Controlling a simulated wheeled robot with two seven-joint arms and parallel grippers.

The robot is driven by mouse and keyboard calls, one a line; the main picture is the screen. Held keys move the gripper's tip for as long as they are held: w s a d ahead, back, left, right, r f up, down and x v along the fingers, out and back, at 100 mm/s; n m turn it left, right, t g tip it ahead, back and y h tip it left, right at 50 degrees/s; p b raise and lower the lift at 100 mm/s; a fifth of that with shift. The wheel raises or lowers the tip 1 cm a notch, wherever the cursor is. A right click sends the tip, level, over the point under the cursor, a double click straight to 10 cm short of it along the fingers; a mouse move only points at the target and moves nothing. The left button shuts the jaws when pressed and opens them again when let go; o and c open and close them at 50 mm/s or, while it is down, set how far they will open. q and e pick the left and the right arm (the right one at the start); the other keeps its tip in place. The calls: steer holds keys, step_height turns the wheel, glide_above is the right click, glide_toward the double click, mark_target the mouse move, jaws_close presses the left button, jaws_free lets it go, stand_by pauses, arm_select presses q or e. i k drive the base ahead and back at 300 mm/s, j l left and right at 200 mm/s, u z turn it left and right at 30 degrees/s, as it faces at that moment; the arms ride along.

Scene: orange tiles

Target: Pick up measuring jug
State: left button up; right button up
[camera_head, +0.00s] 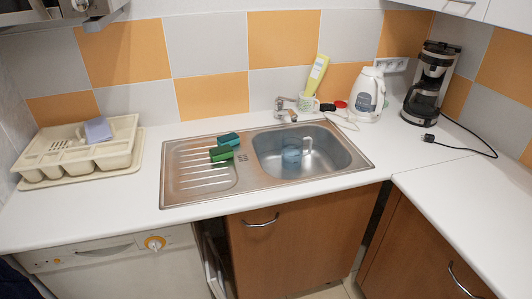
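A bluish, see-through vessel with a pale handle, which looks like the measuring jug (291,156), stands in the basin of the steel sink (187,191). It appears upright, and its handle is on its right side. The basin's front rim does not cover it. Neither of my grippers is in view.
Two green-blue sponges (222,153) lie on the drainboard left of the basin. The faucet (286,112), a cup with a yellow tube (318,72), a white kettle (367,97) and a coffee maker (428,88) stand behind. A cream dish rack (110,158) is at left. The front right counter is clear.

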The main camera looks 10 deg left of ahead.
mark_target(291, 151)
steer(key=i+j+z, duration=0.2)
steer(key=i, duration=0.3)
steer(key=i+z, duration=0.2)
steer(key=i, duration=0.3)
